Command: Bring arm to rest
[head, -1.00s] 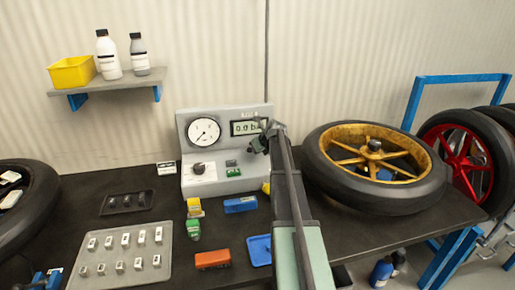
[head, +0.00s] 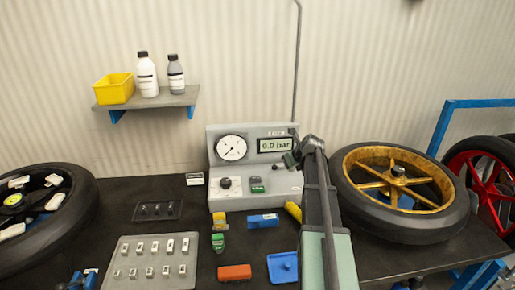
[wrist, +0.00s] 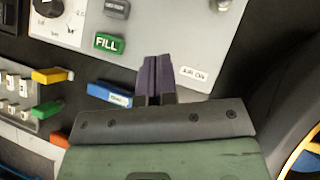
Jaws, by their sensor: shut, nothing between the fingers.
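My gripper (wrist: 153,82) is shut and empty in the wrist view, its two dark fingers together. It points toward the lower front of the grey gauge console, whose panel (wrist: 180,50) fills the top of that view, with the green FILL button (wrist: 109,43) left of the fingers. In the head view my gripper (head: 290,160) is small and partly hidden behind my arm, in front of the right side of the console (head: 214,165). The console's display (head: 274,145) reads 0.0 bar. I cannot tell the exact gap between fingertips and panel.
A gold-rimmed wheel (head: 440,222) lies right of my arm, and another tyre (head: 85,205) lies at the left. Several small blocks, a blue tray (head: 283,267) and a grey weight tray (head: 150,283) lie on the dark bench. A shelf (head: 150,101) hangs above.

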